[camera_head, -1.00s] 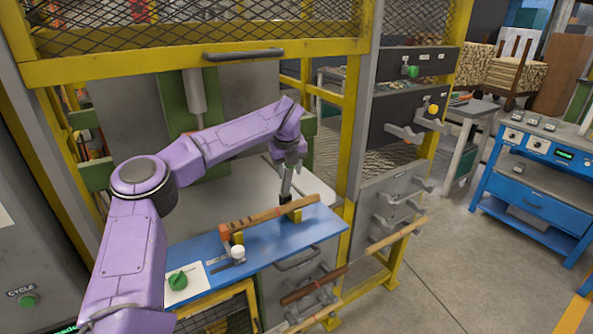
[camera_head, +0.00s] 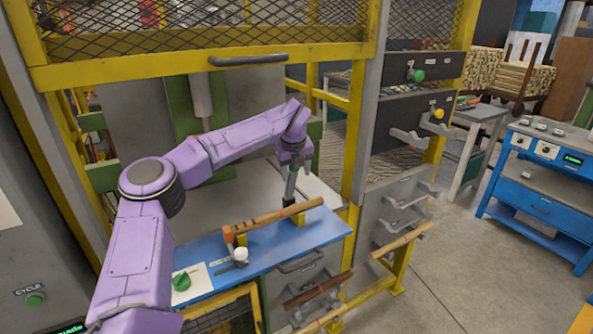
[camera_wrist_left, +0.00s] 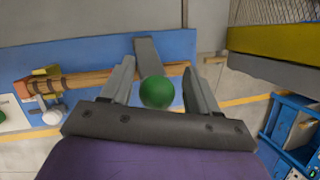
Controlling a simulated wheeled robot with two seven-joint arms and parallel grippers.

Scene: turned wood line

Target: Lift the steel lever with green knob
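The steel lever (camera_head: 290,188) stands up from the blue bench top, behind a turned wood spindle. Its green knob (camera_wrist_left: 157,93) shows in the left wrist view between the two fingers, with the grey shaft (camera_wrist_left: 148,52) beyond it. My left gripper (camera_wrist_left: 158,82) is open around the knob, with a small gap showing on the right side and little or none on the left. In the head view the left gripper (camera_head: 291,167) is above the lever, and the knob is mostly hidden there. My right gripper is in neither view.
The wood spindle (camera_head: 262,218) lies across supports on the blue bench (camera_head: 215,252). A white knob (camera_head: 240,255) and a green dial (camera_head: 181,281) are near the front left. A yellow frame post (camera_head: 357,120) stands close on the right. Another green knob (camera_head: 416,75) is on a dark panel.

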